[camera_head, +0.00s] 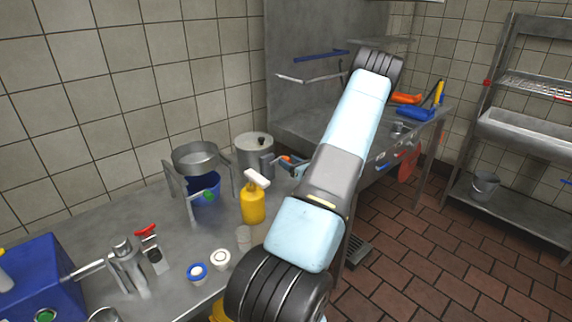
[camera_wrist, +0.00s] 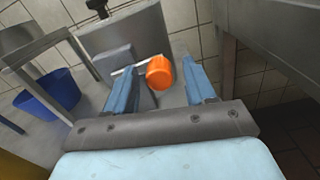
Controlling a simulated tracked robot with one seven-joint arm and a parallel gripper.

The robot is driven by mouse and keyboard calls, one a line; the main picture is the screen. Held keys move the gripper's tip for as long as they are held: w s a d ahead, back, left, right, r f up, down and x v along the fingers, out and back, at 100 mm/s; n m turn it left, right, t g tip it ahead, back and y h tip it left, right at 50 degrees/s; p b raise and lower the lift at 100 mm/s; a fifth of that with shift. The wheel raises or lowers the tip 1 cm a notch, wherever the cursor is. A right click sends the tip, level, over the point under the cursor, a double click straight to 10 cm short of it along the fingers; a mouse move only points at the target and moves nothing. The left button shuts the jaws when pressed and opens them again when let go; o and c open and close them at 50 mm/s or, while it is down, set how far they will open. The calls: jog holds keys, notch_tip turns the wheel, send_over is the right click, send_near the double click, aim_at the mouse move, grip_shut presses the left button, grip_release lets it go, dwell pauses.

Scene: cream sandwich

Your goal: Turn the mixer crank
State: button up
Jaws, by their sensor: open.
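The mixer is a steel drum (camera_head: 251,153) with a dark-knobbed lid, standing at the back of the counter. In the wrist view the drum (camera_wrist: 150,28) has a grey block (camera_wrist: 117,62) on its side. A thin crank arm runs from there to an orange crank handle (camera_wrist: 159,73). My gripper (camera_wrist: 162,80) is open, with one blue finger on each side of the orange handle; I cannot tell whether either touches it. In the head view my gripper (camera_head: 288,164) is small and partly hidden by my arm, beside the drum.
A metal stand with a steel bowl (camera_head: 195,156) is left of the drum, with a blue bucket (camera_head: 206,190) beneath. A yellow bottle (camera_head: 253,205) stands in front of the drum. A blue box (camera_head: 35,278) is at the lower left. A shelf rack (camera_head: 530,130) stands right, beyond open floor.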

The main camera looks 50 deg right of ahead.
jog(key=shift+w, duration=0.3)
jog(key=shift+c, duration=0.3)
grip_shut()
